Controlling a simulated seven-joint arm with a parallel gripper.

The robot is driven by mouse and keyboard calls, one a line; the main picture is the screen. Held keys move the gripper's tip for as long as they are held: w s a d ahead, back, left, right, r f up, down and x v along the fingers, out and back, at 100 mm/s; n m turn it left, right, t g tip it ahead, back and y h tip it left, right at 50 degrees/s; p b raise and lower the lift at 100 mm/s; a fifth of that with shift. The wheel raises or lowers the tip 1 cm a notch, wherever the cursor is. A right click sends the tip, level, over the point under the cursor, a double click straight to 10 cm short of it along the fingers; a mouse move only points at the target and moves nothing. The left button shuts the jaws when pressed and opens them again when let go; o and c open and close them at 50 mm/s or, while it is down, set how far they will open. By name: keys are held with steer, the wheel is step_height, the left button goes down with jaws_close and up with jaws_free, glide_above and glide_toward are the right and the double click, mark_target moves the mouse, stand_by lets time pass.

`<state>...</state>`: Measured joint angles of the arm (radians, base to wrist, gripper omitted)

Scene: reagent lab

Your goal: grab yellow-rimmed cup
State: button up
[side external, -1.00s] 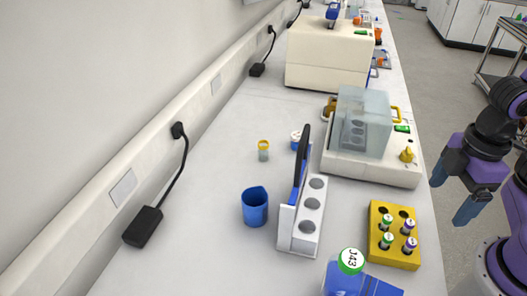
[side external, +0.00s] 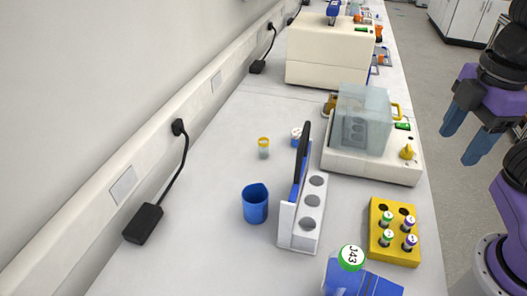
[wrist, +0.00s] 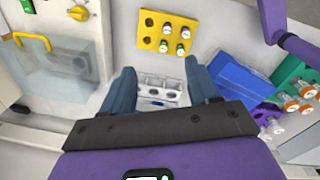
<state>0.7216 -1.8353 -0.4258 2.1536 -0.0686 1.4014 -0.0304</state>
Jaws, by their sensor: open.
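The yellow-rimmed cup (side external: 263,151) is a small clear cup with a yellow top, standing upright on the bench left of centre in the side view. It stands behind the blue beaker (side external: 255,206) and to the left of the white rack. I cannot make it out in the wrist view. My gripper (side external: 459,148) is open and empty, off the right edge of the bench and well apart from the cup. In the wrist view its two blue fingers (wrist: 160,66) are spread, with the white rack (wrist: 161,88) showing between them.
The white tube rack (side external: 310,212) with a dark handle and the lidded instrument (side external: 372,165) stand between my gripper and the cup. The bench left of the cup is clear.

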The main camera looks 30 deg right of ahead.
mark_target(264, 142)
steer(key=w+a+n+t+h, duration=0.3)
steer(key=w+a+n, duration=0.25)
steer(key=w, duration=0.55)
steer(key=w+a+n+t+h, duration=0.2)
steer(key=w+a+n+t, duration=0.15)
steer(key=w+a, duration=0.6)
steer(key=w+a+n+t+h, duration=0.3)
steer(key=w+n, duration=0.2)
steer(key=w, duration=0.9)
steer(key=shift+n+h, duration=0.3)
steer(key=shift+n, duration=0.1)
steer(key=f, duration=2.1)
steer(key=shift+a+f, duration=0.2)
steer(key=shift+f, duration=0.05)
steer(key=shift+w+d+f, duration=0.35)
steer(key=shift+w, duration=0.05)
steer(key=shift+x, duration=3.15)
steer(key=shift+w+r, duration=0.1)
steer(key=shift+r, duration=0.05)
steer(key=shift+c, duration=0.2)
steer(key=c, duration=1)
